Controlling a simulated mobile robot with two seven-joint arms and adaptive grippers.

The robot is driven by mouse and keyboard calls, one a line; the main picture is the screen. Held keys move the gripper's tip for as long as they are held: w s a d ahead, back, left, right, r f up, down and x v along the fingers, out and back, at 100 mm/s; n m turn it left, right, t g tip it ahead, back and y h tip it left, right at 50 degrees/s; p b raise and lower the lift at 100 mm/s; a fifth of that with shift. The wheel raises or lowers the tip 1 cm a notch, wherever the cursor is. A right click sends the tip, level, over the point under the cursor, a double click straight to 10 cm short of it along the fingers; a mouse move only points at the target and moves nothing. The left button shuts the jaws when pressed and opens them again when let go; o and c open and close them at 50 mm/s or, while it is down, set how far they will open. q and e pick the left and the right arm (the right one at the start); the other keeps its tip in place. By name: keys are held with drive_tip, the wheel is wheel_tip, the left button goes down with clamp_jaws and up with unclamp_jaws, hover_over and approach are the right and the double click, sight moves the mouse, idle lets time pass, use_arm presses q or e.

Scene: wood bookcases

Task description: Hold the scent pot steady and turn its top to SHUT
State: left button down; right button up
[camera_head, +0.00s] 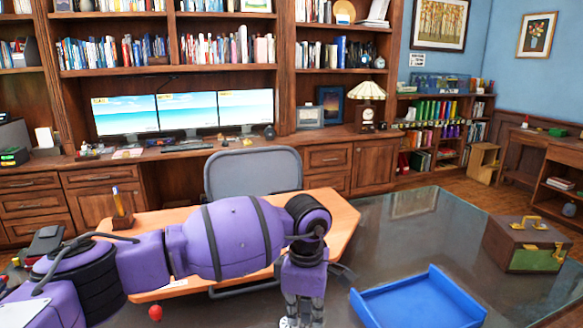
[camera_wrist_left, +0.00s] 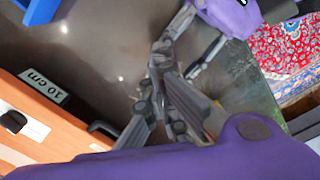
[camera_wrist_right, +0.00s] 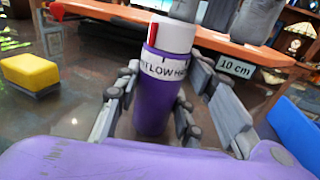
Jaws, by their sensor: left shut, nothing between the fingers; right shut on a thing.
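The scent pot (camera_wrist_right: 152,98) is a purple cylinder with a white top (camera_wrist_right: 171,34) in the right wrist view. The top carries a red mark at its left. My right gripper (camera_wrist_right: 160,82) is shut around the pot's body, and the pot is nearly upright. My left gripper (camera_wrist_left: 160,62) is shut and empty in the left wrist view. In the head view its arm reaches across and its hand (camera_head: 303,288) points down. I cannot tell whether it touches the top.
A blue tray (camera_head: 420,300) stands at right, a green-and-brown box (camera_head: 525,245) farther right. A yellow block (camera_wrist_right: 30,72) lies left of the pot.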

use_arm(q)
drive_tip(key=shift+s+a+f, duration=0.55)
drive_tip(key=shift+a, duration=0.05)
drive_tip(key=shift+d, duration=0.1)
idle(0.4)
wheel_tip(320, 180, up, 6)
drive_tip(key=d, duration=0.1)
drive_tip(key=shift+s+r, duration=0.15)
drive_tip(key=shift+r, duration=0.1)
idle(0.3)
wheel_tip(320, 180, down, 6)
drive_tip(key=w, duration=0.1)
drive_tip(key=shift+w, duration=0.25)
idle(0.7)
